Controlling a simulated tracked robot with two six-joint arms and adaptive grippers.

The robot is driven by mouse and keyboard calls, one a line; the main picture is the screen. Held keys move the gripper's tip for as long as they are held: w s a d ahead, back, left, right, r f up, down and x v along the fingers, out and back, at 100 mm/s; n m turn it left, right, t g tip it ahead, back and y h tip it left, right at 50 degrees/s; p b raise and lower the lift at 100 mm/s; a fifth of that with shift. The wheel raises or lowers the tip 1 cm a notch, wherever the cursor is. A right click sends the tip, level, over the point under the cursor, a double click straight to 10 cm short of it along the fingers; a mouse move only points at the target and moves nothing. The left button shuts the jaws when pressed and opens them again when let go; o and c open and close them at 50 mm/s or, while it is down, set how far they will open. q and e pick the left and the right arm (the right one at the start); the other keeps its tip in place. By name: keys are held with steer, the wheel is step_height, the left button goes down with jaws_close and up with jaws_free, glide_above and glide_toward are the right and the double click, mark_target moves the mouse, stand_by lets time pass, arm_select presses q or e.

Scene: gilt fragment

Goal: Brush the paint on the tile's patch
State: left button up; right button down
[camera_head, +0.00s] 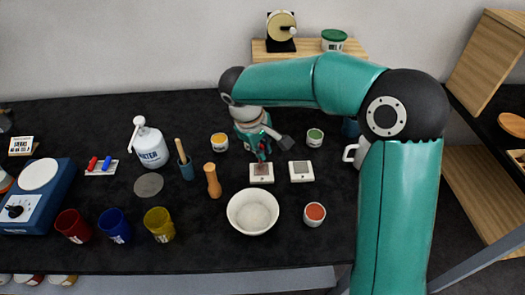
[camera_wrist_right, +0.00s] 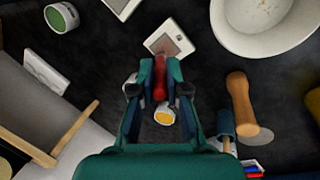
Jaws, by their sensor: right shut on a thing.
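Two small white tiles lie mid-table: the left tile (camera_head: 262,180) has a brownish-grey patch, and the right tile (camera_head: 301,179) has a pale grey patch. The left tile also shows in the right wrist view (camera_wrist_right: 153,44), just beyond my fingertips. My right gripper (camera_head: 262,146) is shut on a slim red-handled tool, seen in the right wrist view as a red handle (camera_wrist_right: 160,78), probably the brush. It is above the left tile's far edge; its tip is too small to tell whether it touches the patch. My left gripper is not in view.
A white bowl (camera_head: 236,222) stands in front of the tiles. Paint pots stand around: yellow (camera_head: 219,142), green (camera_head: 314,138) and orange-red (camera_head: 314,214).

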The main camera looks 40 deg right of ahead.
steer(key=shift+w+d, duration=0.1)
steer(key=shift+w, duration=0.15)
steer(key=shift+s, duration=0.15)
steer(key=shift+s+f+b, duration=0.1)
steer(key=shift+s+b, duration=0.1)
steer(key=shift+b, duration=0.15)
steer(key=shift+s+a+b, duration=0.4)
steer(key=shift+s+a, duration=0.3)
steer(key=shift+s, duration=0.2)
